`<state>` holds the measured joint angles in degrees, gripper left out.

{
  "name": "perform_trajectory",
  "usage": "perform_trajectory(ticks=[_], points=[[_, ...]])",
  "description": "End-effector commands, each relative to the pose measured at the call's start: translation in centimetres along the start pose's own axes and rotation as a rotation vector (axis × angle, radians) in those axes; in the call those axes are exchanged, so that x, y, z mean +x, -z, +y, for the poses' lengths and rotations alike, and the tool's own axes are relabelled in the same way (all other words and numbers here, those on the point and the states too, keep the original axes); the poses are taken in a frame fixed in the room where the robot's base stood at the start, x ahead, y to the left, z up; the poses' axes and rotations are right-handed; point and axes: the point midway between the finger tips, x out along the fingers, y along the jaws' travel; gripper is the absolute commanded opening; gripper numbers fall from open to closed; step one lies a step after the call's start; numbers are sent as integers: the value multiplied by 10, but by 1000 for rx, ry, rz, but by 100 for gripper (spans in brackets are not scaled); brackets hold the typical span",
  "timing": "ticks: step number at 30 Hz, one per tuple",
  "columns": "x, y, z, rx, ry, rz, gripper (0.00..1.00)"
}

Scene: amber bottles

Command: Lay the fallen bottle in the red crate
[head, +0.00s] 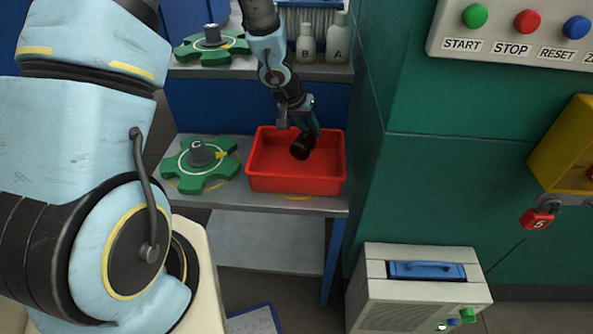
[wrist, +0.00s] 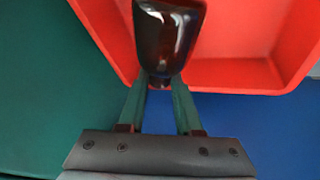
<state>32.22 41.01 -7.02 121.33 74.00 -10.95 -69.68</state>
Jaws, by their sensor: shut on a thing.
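The red crate (head: 262,182) stands on the lower shelf in the head view, and its red walls fill the top of the wrist view (wrist: 235,75). My gripper (head: 312,128) is over the crate's right part. In the wrist view its two green fingers (wrist: 160,82) are shut on the narrow end of a dark amber bottle (wrist: 168,35). The bottle (head: 302,146) is tilted, its wide end pointing away from my gripper and into the crate's opening. I cannot tell whether it touches the crate floor.
A green rotary wheel (head: 201,165) sits left of the crate on the shelf (head: 245,200). White bottles marked B (head: 305,45) and A (head: 337,42) stand on the upper shelf (head: 315,72). A green cabinet wall (head: 405,180) rises close on the crate's right.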

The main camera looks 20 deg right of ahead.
Motion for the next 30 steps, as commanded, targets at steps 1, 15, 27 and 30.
perform_trajectory(ticks=[1, 15, 27, 30], points=[[9, -3, -2, 1, 0, 1, 0], [12, -5, -3, 0, 0, 1, 40], [12, -5, -3, 0, 0, 0, 68], [11, -5, -3, 0, 0, 0, 68]])
